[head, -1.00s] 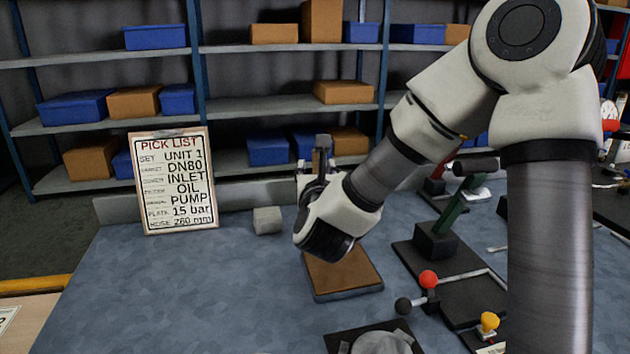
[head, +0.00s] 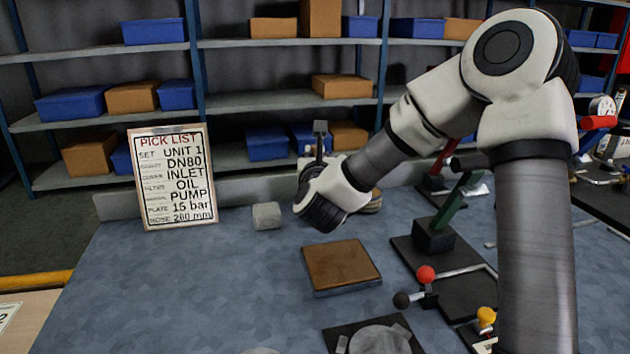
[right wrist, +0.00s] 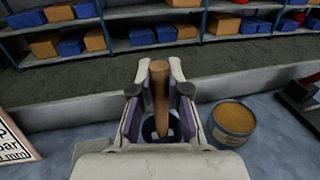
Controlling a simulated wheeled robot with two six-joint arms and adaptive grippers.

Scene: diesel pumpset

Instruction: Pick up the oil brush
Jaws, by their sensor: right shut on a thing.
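My right gripper (right wrist: 160,100) is shut on the upright wooden handle of the oil brush (right wrist: 160,88) in the right wrist view. The lower end of the brush is within or behind the fingers, and a dark round shape shows below it; I cannot tell whether it is part of the brush. In the head view the right gripper (head: 316,160) is above the far part of the bench, mostly hidden by its own wrist. My left gripper is not in view.
An open tin with a brown top (right wrist: 234,118) stands right of the gripper. A brown-topped pad (head: 341,265) lies nearer on the bench. A grey block (head: 266,215) and the pick list board (head: 174,178) stand left. Levers and fittings crowd the right side.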

